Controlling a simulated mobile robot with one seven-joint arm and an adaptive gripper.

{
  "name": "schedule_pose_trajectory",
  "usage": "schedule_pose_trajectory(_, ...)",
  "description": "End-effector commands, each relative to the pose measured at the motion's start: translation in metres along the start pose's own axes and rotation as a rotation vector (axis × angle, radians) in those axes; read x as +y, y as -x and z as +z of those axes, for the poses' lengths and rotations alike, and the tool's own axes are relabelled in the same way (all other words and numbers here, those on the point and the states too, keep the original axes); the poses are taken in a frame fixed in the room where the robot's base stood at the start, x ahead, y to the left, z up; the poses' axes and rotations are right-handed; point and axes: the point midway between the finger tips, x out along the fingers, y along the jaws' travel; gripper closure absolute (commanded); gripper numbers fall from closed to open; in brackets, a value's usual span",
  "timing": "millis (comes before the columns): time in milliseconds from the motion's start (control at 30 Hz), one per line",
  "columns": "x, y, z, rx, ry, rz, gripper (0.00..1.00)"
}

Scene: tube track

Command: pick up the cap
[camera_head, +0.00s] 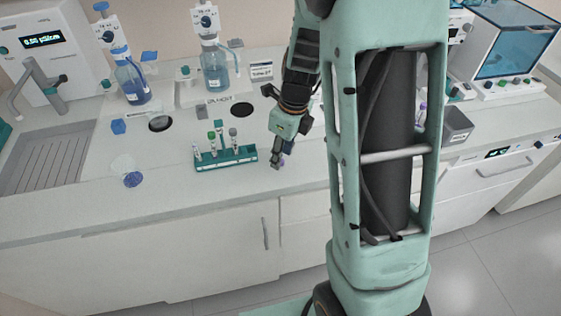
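My gripper (276,162) points down over the counter, just right of the teal tube rack (226,160). A small purple piece, perhaps the cap (283,161), shows right beside the fingertips, mostly hidden by the gripper. I cannot tell whether the fingers touch it, or whether they are open or shut. The rack holds several tubes upright, with green, grey and dark caps. A round blue object (133,179), which may be a bottle's lid, lies at the front left of the counter beside a clear, pale vessel (123,164).
Two bottles of blue liquid (132,82) (215,68) stand at the back. A small blue block (118,127) and two dark round openings (160,124) (242,109) are on the counter. A grey box (456,126) stands right of my arm.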

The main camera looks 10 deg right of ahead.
Motion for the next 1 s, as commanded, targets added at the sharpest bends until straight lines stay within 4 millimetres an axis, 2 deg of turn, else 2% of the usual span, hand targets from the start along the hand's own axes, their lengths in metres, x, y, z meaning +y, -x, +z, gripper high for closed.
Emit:
schedule_pose_trajectory(133,-0.0006,-0.0157,-0.0004,0.001,0.000,-0.001,0.65)
schedule_pose_trajectory(367,-0.0006,-0.0173,0.0001,0.000,0.000,-0.001,0.65)
schedule_pose_trajectory(400,-0.0006,-0.0173,0.0001,0.000,0.000,-0.001,0.66)
schedule_pose_trajectory(633,-0.0006,-0.0171,0.0001,0.000,0.000,-0.001,0.92)
schedule_pose_trajectory(1000,-0.0007,-0.0167,0.0002,0.000,0.001,-0.001,0.93)
